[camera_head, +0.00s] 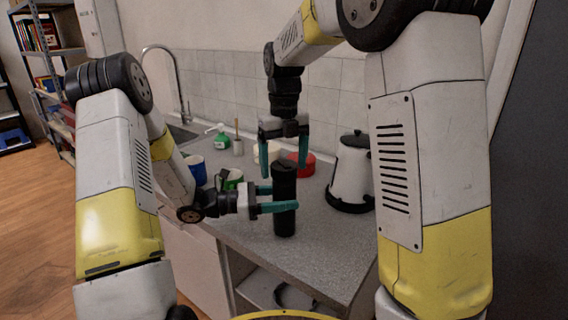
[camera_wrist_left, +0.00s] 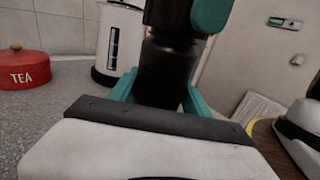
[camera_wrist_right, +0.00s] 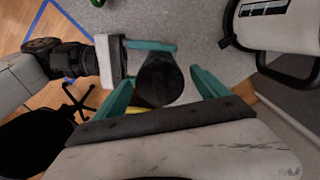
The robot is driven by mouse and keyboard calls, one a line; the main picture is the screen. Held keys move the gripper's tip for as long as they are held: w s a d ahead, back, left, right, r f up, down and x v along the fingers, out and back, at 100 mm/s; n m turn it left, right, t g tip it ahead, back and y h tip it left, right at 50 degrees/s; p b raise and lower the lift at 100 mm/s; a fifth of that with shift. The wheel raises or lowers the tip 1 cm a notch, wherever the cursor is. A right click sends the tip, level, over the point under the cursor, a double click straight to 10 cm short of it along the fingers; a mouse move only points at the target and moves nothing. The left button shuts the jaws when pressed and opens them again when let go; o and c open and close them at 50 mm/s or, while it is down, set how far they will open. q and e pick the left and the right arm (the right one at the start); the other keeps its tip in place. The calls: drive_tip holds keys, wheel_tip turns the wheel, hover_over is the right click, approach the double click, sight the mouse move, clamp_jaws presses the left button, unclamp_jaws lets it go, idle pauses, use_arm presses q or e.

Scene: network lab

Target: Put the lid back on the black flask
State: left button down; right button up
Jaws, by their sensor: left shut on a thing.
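The black flask (camera_head: 284,215) is upright over the grey counter; I cannot tell whether its base touches it. My left gripper (camera_head: 285,199) is shut around its body from the side, also seen in the left wrist view (camera_wrist_left: 160,98). The black lid (camera_head: 284,167) is on top of the flask, above a paler neck band in the left wrist view; I cannot tell how firmly it sits. My right gripper (camera_head: 283,161) points down from above, its fingers apart on either side of the lid. In the right wrist view the round lid top (camera_wrist_right: 159,80) lies between them, with gaps.
A white and black kettle (camera_head: 352,172) stands close at the right. A red TEA tin (camera_head: 302,166) is behind the flask, and cups (camera_head: 196,168) and a green soap bottle (camera_head: 220,140) are at the left. The counter's front right is clear.

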drive_tip(key=shift+r, duration=2.25)
drive_tip(key=shift+c, duration=0.4)
